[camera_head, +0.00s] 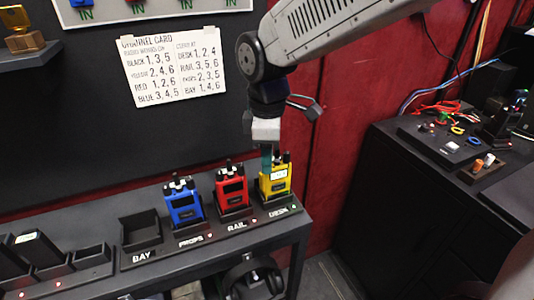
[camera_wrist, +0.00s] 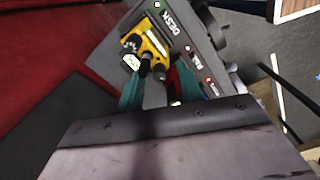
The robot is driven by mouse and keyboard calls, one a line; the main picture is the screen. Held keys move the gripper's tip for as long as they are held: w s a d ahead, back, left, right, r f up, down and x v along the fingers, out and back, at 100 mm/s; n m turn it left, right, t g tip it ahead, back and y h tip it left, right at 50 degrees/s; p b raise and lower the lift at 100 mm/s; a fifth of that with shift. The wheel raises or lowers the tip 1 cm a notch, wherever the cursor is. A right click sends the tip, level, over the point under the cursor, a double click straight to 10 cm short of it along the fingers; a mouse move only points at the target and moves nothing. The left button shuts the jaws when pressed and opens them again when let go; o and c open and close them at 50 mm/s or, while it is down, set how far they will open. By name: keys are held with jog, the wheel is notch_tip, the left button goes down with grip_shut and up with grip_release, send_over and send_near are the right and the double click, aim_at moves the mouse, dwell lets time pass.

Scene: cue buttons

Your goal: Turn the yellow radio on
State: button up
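The yellow radio (camera_head: 275,183) stands upright in the DESK slot at the right end of the dark shelf. A pale label or screen shows near its top, but I cannot read it. My gripper (camera_head: 267,153) points down just above and behind the radio's top, where its teal finger overlaps the radio in the head view. In the wrist view the yellow radio (camera_wrist: 152,38) lies beyond the two teal fingers (camera_wrist: 158,85), which are apart. The radio's dark top knobs (camera_wrist: 145,62) show near the gap between them. I cannot tell whether a finger touches the radio.
The red radio (camera_head: 232,190) stands close by in the RAIL slot and the blue radio (camera_head: 184,206) in the PROPS slot. The BAY slot (camera_head: 140,232) is empty. A small green light (camera_head: 293,206) shows by DESK. A channel card (camera_head: 173,68) hangs on the wall behind.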

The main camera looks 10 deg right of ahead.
jog(key=shift+r, duration=0.1)
notch_tip(320, 180, up, 8)
jog(key=shift+s+f, duration=0.1)
jog(key=shift+f, duration=0.05)
dwell(0.4)
jog(key=n, duration=0.3)
jog(key=shift+n, duration=0.3)
jog(key=n, duration=0.4)
jog(key=shift+n, duration=0.3)
jog(key=shift+f+n, duration=0.15)
jog(key=shift+n, duration=0.25)
jog(key=shift+f, duration=0.3)
notch_tip(320, 180, down, 7)
